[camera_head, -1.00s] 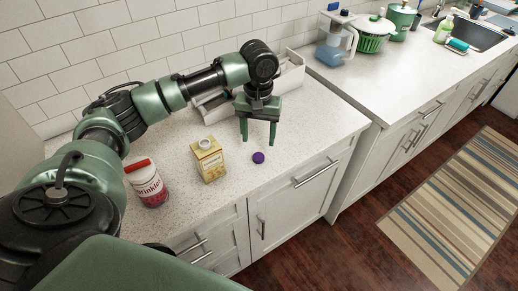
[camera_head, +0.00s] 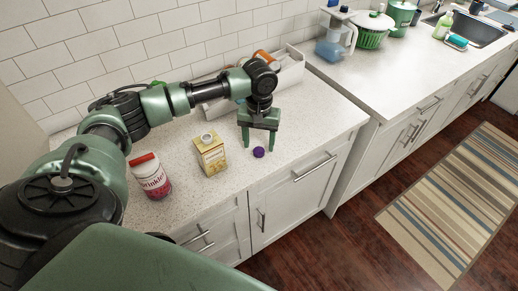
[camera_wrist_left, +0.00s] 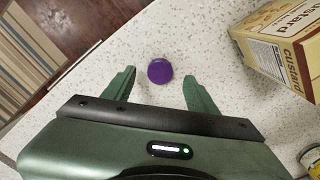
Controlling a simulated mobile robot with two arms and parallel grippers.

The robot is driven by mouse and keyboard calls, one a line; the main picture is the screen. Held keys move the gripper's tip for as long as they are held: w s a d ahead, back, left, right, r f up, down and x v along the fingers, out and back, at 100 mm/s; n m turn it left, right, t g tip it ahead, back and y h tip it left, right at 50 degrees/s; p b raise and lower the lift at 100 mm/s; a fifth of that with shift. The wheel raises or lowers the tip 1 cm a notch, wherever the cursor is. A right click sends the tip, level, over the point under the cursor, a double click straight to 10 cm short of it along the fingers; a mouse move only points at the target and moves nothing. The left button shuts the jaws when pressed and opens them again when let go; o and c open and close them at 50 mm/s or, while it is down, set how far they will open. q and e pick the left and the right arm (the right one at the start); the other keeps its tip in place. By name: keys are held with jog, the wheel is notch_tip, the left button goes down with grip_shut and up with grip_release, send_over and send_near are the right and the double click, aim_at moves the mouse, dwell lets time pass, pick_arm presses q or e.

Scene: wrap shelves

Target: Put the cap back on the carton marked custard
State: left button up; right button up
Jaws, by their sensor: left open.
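The carton marked custard (camera_head: 211,156) stands upright and uncapped on the speckled counter, its pale spout (camera_head: 207,137) showing on top. In the left wrist view the carton (camera_wrist_left: 285,50) is at the upper right. A small purple cap (camera_head: 259,152) lies on the counter to the right of the carton, near the front edge. My left gripper (camera_head: 259,142) is open and points down, close to the cap. In the left wrist view the cap (camera_wrist_left: 160,71) lies just beyond and between the open fingertips (camera_wrist_left: 158,85), untouched. My right gripper is not seen.
A red-lidded sprinkles jar (camera_head: 150,176) stands left of the carton. A white bin (camera_head: 290,72) with things in it is against the wall behind my gripper. The counter's front edge (camera_head: 300,158) is close to the cap. A blue pitcher (camera_head: 334,42) stands farther right.

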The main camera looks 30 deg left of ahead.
aim_at(259, 150)
pick_arm(q)
notch_tip(259, 150, down, 2)
jog(key=shift+f, duration=0.15)
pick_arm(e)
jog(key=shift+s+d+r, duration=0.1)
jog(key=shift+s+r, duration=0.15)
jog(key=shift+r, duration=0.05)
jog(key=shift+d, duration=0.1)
pick_arm(q)
grip_shut()
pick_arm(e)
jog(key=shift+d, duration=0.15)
